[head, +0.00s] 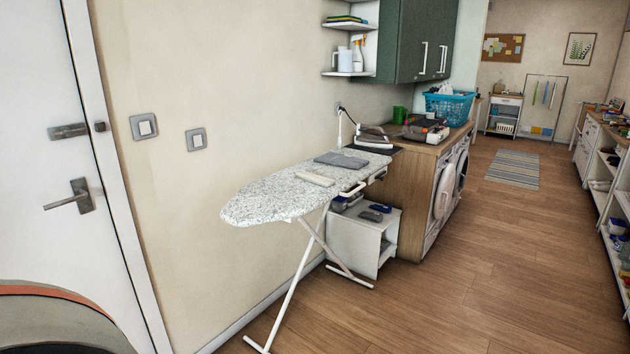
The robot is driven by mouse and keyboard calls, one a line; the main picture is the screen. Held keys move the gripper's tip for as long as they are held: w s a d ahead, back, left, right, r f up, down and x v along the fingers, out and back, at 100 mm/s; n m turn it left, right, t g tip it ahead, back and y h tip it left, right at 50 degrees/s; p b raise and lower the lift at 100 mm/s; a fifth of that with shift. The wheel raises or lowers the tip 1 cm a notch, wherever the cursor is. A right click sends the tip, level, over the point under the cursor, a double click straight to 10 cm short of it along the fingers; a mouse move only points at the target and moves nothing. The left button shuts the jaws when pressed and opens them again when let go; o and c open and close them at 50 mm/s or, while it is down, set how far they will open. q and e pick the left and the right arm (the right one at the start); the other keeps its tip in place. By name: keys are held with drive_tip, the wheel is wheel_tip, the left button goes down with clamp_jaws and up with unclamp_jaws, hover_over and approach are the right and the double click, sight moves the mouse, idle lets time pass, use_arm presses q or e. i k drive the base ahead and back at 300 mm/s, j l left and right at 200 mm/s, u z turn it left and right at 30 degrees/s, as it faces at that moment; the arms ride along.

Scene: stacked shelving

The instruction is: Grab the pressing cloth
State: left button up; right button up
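An ironing board (268,196) with a speckled light cover stands along the wall in the middle of the head view. A folded grey cloth (341,160) lies flat near its far end. A smaller cream item (315,179), perhaps a folded cloth, lies nearer the middle of the board. I cannot tell for certain which of the two is the pressing cloth. Neither of my grippers is in view.
An iron (374,143) rests beyond the grey cloth. A small white shelf unit (352,241) stands under the board. A wooden counter (408,164) with a blue basket (449,107) is behind. Open wooden floor (470,275) lies to the right, with shelving along the right edge.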

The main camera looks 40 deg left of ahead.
sight(320, 180)
drive_tip(key=i+j, duration=0.2)
drive_tip(key=j, duration=0.15)
drive_tip(key=i+j+u, duration=0.1)
drive_tip(key=j, duration=0.25)
drive_tip(key=i+j, duration=0.3)
